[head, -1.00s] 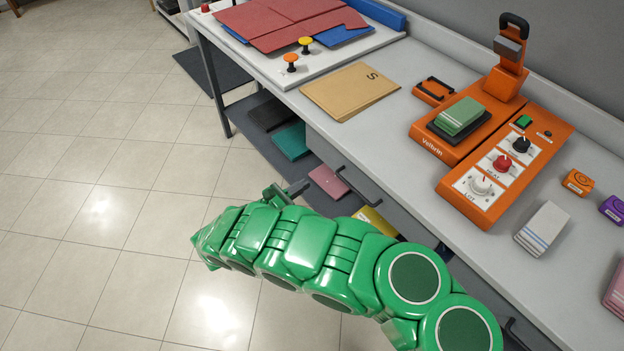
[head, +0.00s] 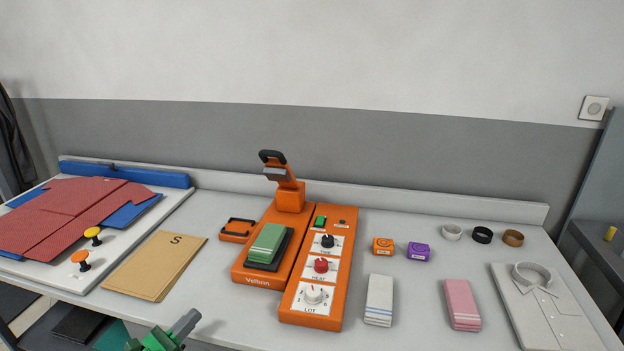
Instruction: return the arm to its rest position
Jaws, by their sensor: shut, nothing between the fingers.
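My green arm shows only as a small piece at the bottom edge of the head view, left of centre. My gripper (head: 184,325) is the grey end on it, by the front edge of the counter (head: 220,290). It is shut, and I see nothing held in it. The rest of my arm is out of view below.
The orange Velbrin press (head: 257,279) stands mid-counter with a green folded cloth (head: 267,242) on its pad. Right are white (head: 379,298) and pink (head: 461,303) cloths and a folded shirt (head: 550,315).

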